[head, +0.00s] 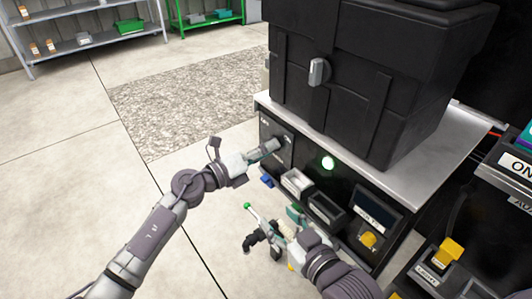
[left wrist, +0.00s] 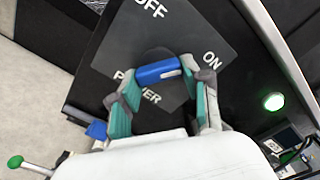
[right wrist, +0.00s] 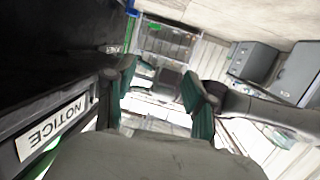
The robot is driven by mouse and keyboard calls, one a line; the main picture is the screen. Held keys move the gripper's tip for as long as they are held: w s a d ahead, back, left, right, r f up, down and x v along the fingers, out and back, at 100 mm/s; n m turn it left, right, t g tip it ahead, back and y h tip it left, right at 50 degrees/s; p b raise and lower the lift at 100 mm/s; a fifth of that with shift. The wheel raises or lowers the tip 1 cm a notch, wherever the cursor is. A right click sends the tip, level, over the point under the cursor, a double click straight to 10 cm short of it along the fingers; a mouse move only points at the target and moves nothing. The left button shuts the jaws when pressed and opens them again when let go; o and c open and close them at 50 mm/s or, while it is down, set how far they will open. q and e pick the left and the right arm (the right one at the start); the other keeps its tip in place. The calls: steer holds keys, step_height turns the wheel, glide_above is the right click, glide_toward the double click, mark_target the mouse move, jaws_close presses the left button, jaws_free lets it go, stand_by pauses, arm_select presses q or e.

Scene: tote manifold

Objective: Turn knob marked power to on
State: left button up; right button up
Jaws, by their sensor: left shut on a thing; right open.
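The power knob (left wrist: 158,72) is a blue bar on a dark dial plate marked OFF, ON and POWER in the left wrist view. The white mark at its right end points roughly toward the ON label (left wrist: 212,60). My left gripper (left wrist: 160,88) is shut on this knob, with a teal-padded finger at each end. In the head view my left gripper (head: 262,151) is against the left end of the black panel and hides the knob. My right gripper (head: 278,228) is open and empty, low in front of the panel; its spread fingers show in the right wrist view (right wrist: 158,92).
A green light (head: 327,162) glows on the panel, right of the dial. A black tote (head: 345,75) stands on the cabinet top. A green-tipped lever (head: 248,206) is near my right gripper. Open floor lies left.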

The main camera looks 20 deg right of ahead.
arm_select(q)
steer(key=shift+f+m+b, duration=0.2)
steer(key=shift+m+b, duration=0.2)
steer(key=shift+m, duration=0.7)
arm_select(e)
steer(key=shift+w+a+r+t+y, duration=0.15)
steer(key=shift+r+t, duration=0.35)
steer(key=shift+r, duration=0.2)
steer(key=shift+w+a+r+t+y, duration=0.15)
steer(key=shift+r+t, duration=0.35)
steer(key=shift+r, duration=0.25)
steer(key=shift+w+a+r+t+y, duration=0.1)
steer(key=shift+w+a+r+t, duration=0.05)
steer(key=shift+r+t, duration=0.45)
steer(key=shift+r, duration=0.1)
arm_select(q)
steer(key=o, duration=1.2)
steer(key=shift+r, duration=0.1)
steer(key=shift+c, duration=0.2)
steer(key=shift+a, duration=0.1)
steer(key=v, duration=1.2)
